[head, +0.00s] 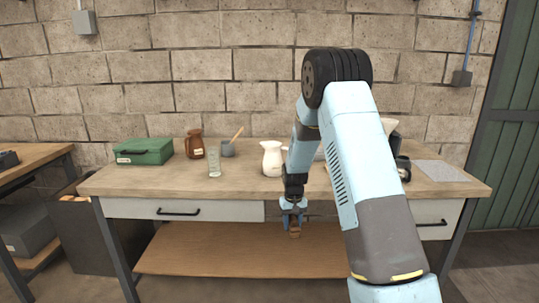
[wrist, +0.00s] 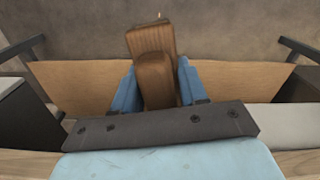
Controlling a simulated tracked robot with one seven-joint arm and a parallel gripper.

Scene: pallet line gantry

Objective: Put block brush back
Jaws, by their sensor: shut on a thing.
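The block brush (head: 294,230) is a small brown wooden piece at the end of my gripper (head: 292,212), in front of the workbench and below its top edge. In the wrist view my gripper (wrist: 157,85) has its two blue fingers on either side of the wooden brush (wrist: 152,80), shut on it. A second wooden face (wrist: 150,38) shows just beyond the near one; I cannot tell whether it is part of the same brush. Bristles are not visible. The brush is held in the air, with the lower shelf (head: 200,250) behind and below it.
On the workbench (head: 130,185) stand a green box (head: 145,151), a brown jug (head: 194,144), a glass (head: 215,163), a grey mortar with a pestle (head: 228,149) and a white pitcher (head: 272,159). A drawer (head: 225,211) is shut at left. My arm hides part of the right side.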

